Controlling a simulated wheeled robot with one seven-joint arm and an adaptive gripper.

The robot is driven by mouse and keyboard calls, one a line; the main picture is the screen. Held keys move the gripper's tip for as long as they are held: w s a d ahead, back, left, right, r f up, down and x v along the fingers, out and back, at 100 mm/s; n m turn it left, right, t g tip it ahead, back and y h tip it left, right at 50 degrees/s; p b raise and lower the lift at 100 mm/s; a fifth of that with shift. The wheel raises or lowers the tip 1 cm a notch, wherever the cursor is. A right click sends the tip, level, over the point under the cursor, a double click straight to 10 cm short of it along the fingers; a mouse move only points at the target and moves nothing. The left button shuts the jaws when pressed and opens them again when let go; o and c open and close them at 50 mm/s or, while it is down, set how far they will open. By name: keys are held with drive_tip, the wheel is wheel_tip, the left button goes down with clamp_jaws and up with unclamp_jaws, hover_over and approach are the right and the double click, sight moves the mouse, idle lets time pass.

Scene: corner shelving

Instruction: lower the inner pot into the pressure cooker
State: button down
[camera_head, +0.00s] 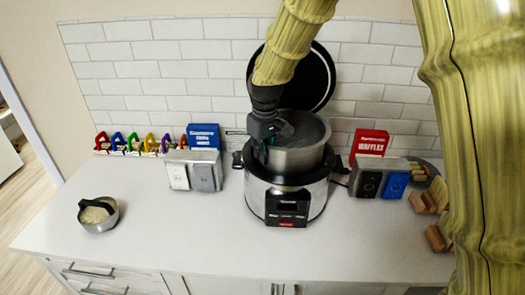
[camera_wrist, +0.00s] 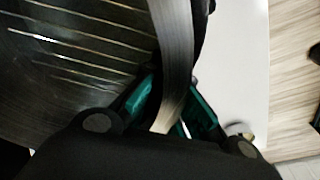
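The pressure cooker (camera_head: 285,200) stands on the counter against the tiled wall, its black round lid (camera_head: 318,80) raised behind it. The inner pot (camera_head: 303,158) is a grey metal pot, upright, with its lower part inside or directly over the cooker's opening; its base is hidden. My gripper (camera_head: 262,150) is at the left side of the pot's rim. In the wrist view the pot wall (camera_wrist: 176,60) passes between the green finger pads of my gripper (camera_wrist: 172,112), which are closed around it. Lines inside the pot (camera_wrist: 85,45) show at the left.
A grey switch box (camera_head: 194,170) with a blue box (camera_head: 203,136) behind it stands left of the cooker. Another switch box (camera_head: 378,180) and a red waffles box (camera_head: 369,143) stand right. A small metal pan (camera_head: 98,214) sits far left. The front counter is clear.

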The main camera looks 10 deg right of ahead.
sight(262, 167)
drive_tip(key=shift+f+b, duration=0.3)
drive_tip(key=shift+f, duration=0.8)
drive_tip(key=shift+s+f+b, duration=0.3)
drive_tip(key=shift+s+f, duration=0.05)
drive_tip(key=shift+f, duration=0.45)
drive_tip(key=shift+s+f+b, duration=0.25)
drive_tip(key=shift+s+f, duration=0.1)
drive_tip(key=shift+f, duration=0.4)
drive_tip(key=c, duration=1.6)
unclamp_jaws()
drive_tip(key=shift+a, duration=0.1)
drive_tip(key=shift+o, duration=0.2)
drive_tip(key=shift+w+f, duration=0.4)
drive_tip(key=shift+w, duration=0.35)
drive_tip(key=shift+s+d+r, duration=0.2)
drive_tip(key=shift+s+r, duration=0.15)
drive_tip(key=shift+r, duration=0.1)
drive_tip(key=shift+w+a, duration=0.1)
drive_tip(key=shift+w, duration=0.15)
